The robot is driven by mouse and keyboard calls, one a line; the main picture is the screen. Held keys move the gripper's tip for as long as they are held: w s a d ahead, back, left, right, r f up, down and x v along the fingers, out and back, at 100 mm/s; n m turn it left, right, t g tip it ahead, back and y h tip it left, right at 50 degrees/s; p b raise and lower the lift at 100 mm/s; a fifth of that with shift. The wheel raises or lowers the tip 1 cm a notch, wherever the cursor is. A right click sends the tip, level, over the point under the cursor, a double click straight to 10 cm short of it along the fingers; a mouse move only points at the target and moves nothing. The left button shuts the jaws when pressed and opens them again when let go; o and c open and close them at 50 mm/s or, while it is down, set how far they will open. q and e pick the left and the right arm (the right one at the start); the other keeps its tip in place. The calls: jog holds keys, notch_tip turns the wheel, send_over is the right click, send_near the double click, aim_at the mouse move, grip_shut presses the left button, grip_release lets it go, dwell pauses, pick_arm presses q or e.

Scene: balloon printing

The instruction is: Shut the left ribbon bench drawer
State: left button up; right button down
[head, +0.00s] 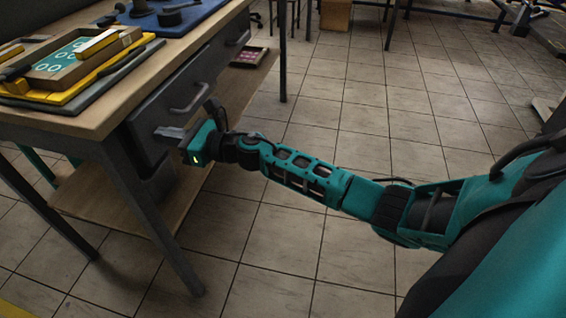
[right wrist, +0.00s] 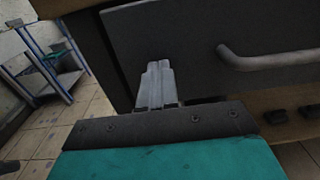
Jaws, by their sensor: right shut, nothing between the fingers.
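The left ribbon bench drawer (head: 165,113) is a dark grey front with a curved bar handle (head: 188,98), under the near end of the wooden bench top. It fills much of the right wrist view (right wrist: 195,38), with its handle (right wrist: 265,61) at the right. My right gripper (head: 170,132) is shut and empty at the drawer front, below and left of the handle. Its pale fingers (right wrist: 155,82) point at the front; I cannot tell whether they touch it. How far the drawer stands out is hard to tell. My left gripper is not in view.
The bench top (head: 110,105) carries a yellow-edged frame (head: 75,85) and a blue board (head: 165,20). A second drawer (head: 232,50) is farther along. A bench leg (head: 150,215) and lower shelf (head: 120,200) stand below. The tiled floor to the right is clear.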

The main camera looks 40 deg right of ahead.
jog(key=shift+b+x, duration=0.3)
jog(key=shift+x, duration=0.95)
jog(key=shift+r, duration=0.35)
